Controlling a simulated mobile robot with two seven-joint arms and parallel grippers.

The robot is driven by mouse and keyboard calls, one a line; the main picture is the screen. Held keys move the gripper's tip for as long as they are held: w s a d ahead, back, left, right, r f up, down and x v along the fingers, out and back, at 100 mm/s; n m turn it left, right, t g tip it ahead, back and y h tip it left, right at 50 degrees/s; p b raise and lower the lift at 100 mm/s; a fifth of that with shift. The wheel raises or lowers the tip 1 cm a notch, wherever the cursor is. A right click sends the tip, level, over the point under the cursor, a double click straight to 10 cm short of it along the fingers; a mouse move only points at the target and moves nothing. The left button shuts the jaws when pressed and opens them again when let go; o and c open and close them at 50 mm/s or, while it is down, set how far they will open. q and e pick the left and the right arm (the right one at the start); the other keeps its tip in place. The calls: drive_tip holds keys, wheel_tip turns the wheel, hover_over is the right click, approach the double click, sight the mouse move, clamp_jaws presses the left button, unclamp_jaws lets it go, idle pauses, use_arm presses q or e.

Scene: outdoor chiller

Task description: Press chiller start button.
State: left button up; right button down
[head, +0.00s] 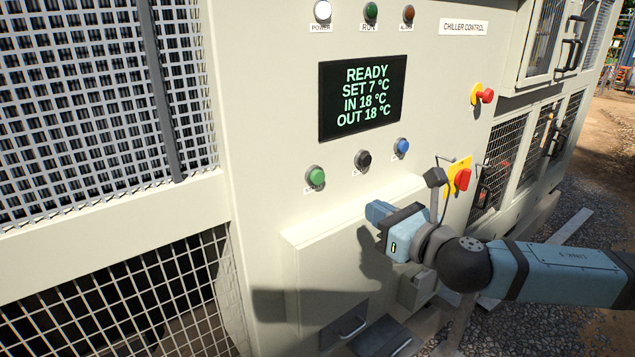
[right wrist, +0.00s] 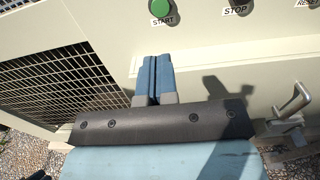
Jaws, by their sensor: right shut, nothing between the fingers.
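The green start button (head: 316,176) sits on the chiller's cream control panel, left of the black stop button (head: 363,158) and the blue reset button (head: 402,146). In the right wrist view the start button (right wrist: 161,10) shows at the top edge, above its START label. My right gripper (head: 374,211) is shut and empty, below and to the right of the start button in the head view. In the right wrist view its blue fingers (right wrist: 154,76) are together, pointing up toward the button with a gap between. My left gripper is not in view.
The display (head: 362,97) reads READY, SET 7 °C, IN 18 °C, OUT 18 °C. A red emergency knob (head: 486,96) and a red-yellow rotary switch (head: 461,179) stick out at right. A box-like ledge (head: 310,243) juts out below the buttons. Mesh grilles (head: 70,90) lie left.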

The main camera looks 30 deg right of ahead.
idle(0.3)
drive_tip(key=p, duration=0.3)
approach(319, 178)
drive_tip(key=w, duration=0.6)
drive_tip(key=shift+w+a+r, duration=0.1)
drive_tip(key=shift+w+a, duration=0.05)
drive_tip(key=shift+w, duration=0.05)
drive_tip(key=shift+w+a, duration=0.1)
drive_tip(key=shift+w, duration=0.4)
